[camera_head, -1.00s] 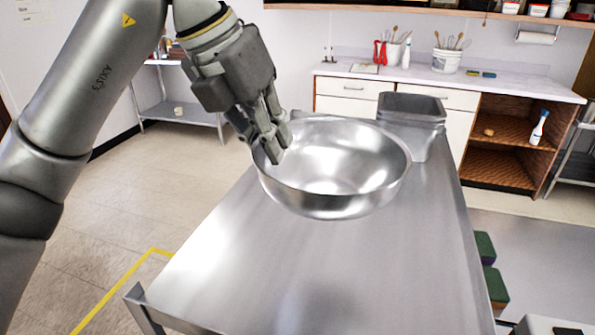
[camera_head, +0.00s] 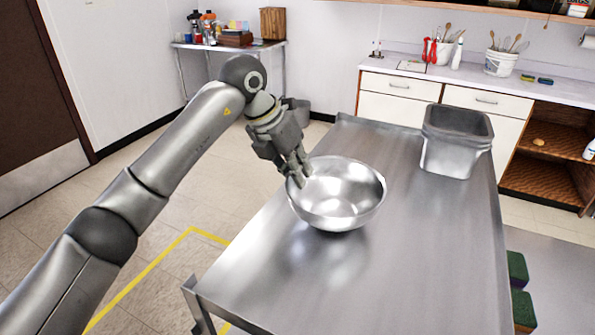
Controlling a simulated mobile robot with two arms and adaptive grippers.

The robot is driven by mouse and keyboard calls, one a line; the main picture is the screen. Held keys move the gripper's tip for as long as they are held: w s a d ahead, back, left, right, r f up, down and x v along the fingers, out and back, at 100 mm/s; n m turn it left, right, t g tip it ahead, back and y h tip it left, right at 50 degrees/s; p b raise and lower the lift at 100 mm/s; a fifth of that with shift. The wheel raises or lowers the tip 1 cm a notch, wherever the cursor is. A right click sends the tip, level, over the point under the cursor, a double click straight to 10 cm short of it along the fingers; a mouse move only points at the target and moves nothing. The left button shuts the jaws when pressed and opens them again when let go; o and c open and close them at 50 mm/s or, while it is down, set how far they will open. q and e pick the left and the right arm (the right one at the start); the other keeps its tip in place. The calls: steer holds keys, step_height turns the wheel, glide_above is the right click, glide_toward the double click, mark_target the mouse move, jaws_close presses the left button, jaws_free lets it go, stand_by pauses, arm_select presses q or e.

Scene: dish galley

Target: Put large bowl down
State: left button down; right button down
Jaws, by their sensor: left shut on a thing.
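The large bowl (camera_head: 345,212) is shiny steel and sits at the left side of the steel table (camera_head: 400,255), upright or nearly so. Whether its base touches the table top I cannot tell for sure; a soft reflection shows just below it. My left gripper (camera_head: 299,178) comes in from the upper left and is shut on the bowl's left rim, with a finger over the wall. My right gripper is not in view.
A steel bin (camera_head: 455,150) stands on the table's back right. The table front and right side are clear. A counter (camera_head: 480,88) with utensil pots stands behind. Green and brown blocks (camera_head: 518,285) lie right of the table.

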arm_select(q)
steer(key=shift+f, duration=0.85)
steer(key=c, duration=1.6)
jaws_free()
steer(key=shift+a, duration=0.1)
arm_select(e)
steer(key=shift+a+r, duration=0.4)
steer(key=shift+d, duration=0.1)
